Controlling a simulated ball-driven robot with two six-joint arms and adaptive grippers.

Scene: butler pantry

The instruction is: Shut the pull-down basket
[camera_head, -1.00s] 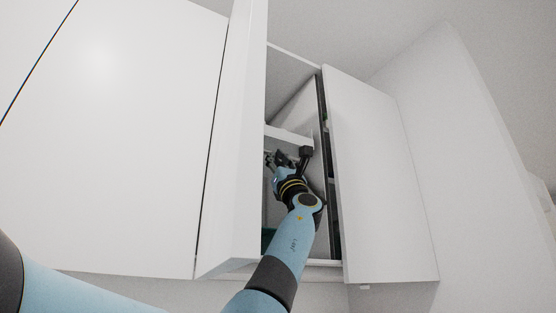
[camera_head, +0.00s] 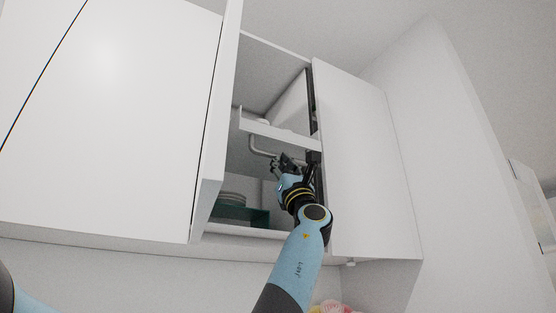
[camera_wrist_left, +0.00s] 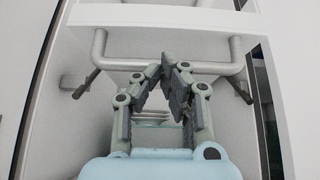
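The pull-down basket (camera_head: 276,130) is a white tray inside the open wall cabinet, with a metal bar handle (camera_head: 257,149) hanging below its front. In the left wrist view, the handle (camera_wrist_left: 128,67) runs horizontally beneath the white tray front (camera_wrist_left: 160,16). My left gripper (camera_head: 283,162) is just below the tray, at the handle. In the wrist view its fingers (camera_wrist_left: 174,66) converge, their tips together and overlapping the middle of the bar. The bar runs across the fingers, not visibly clamped between them; I cannot tell whether they touch it. My right gripper is out of view.
The left cabinet door (camera_head: 218,120) and right door (camera_head: 362,160) stand open on both sides, close to my arm on the right. Stacked plates (camera_head: 232,198) sit on a greenish glass shelf (camera_head: 240,214) at the lower left inside. Pink and yellow items (camera_head: 333,307) show at the bottom edge.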

